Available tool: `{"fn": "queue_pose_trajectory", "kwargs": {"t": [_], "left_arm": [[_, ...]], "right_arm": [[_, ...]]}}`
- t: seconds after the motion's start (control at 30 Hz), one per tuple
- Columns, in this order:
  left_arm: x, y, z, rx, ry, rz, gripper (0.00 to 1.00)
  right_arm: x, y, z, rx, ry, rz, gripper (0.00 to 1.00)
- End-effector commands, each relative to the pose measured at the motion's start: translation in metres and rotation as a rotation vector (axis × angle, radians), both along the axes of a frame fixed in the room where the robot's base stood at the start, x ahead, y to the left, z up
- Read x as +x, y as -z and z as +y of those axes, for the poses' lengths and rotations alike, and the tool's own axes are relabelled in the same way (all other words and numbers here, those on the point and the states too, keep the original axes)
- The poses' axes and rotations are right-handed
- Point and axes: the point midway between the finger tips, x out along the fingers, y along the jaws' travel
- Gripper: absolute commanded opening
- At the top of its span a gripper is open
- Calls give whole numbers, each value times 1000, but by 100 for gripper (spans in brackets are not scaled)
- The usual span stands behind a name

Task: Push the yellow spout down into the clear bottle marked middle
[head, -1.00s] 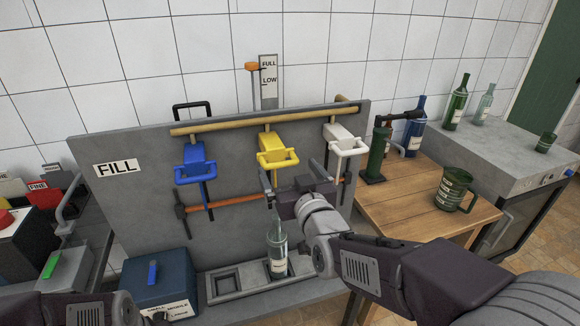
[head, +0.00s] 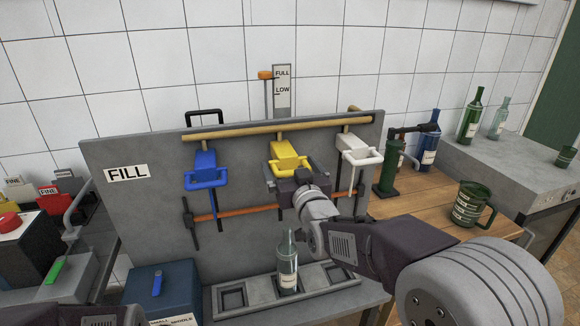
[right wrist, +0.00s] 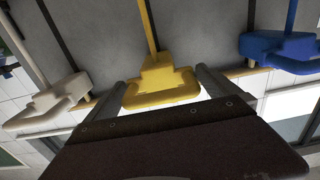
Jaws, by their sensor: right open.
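The yellow spout (head: 287,157) hangs on the grey panel, between the blue and white ones. My right gripper (head: 288,180) is up at its handle, partly covering it. In the right wrist view the yellow spout (right wrist: 160,82) shows between the two spread fingers (right wrist: 163,88), with gaps at both sides. The clear bottle (head: 287,266) stands upright in the tray's middle recess, below the yellow spout and apart from it. The writing on its label is too small to read. My left gripper is out of view.
The blue spout (head: 206,170) and white spout (head: 355,150) hang on either side. An orange bar (head: 240,213) crosses the panel below. The tray (head: 232,298) has empty recesses beside the bottle. A green mug (head: 466,205) stands on the wooden table at right.

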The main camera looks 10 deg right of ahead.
Motion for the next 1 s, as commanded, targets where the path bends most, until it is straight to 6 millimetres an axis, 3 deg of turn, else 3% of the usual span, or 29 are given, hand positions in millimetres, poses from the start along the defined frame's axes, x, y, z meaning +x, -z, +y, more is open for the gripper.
{"fn": "queue_pose_trajectory", "kwargs": {"t": [0.27,0.57,0.77,1.0], "left_arm": [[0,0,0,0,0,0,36],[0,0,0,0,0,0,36],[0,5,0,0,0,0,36],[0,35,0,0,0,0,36]], "right_arm": [[4,0,0,0,0,0,100],[3,0,0,0,0,0,19],[3,5,0,0,0,0,18],[3,36,0,0,0,0,18]]}}
